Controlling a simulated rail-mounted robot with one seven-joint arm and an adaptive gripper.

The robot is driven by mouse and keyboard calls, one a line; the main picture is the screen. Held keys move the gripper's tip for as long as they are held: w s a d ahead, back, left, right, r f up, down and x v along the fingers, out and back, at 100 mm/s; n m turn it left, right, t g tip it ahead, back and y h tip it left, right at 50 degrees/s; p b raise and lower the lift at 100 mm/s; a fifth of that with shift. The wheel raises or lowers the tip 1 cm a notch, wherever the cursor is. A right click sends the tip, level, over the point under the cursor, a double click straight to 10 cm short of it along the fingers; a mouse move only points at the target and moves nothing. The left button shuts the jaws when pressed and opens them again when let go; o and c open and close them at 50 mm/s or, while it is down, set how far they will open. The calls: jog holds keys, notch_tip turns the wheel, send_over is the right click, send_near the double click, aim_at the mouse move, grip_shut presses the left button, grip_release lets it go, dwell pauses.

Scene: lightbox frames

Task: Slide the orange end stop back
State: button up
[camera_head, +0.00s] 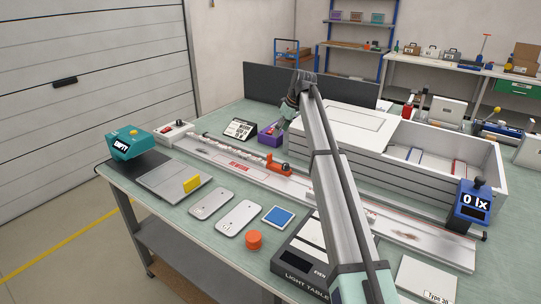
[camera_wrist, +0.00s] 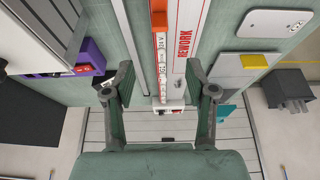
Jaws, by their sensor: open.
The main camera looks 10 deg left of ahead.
aim_at(270, 154)
jog(key=p+x, duration=0.3)
jog(key=x, duration=1.2)
jog(key=shift+a+r, duration=0.1)
jog(key=shift+c, duration=0.3)
grip_shut()
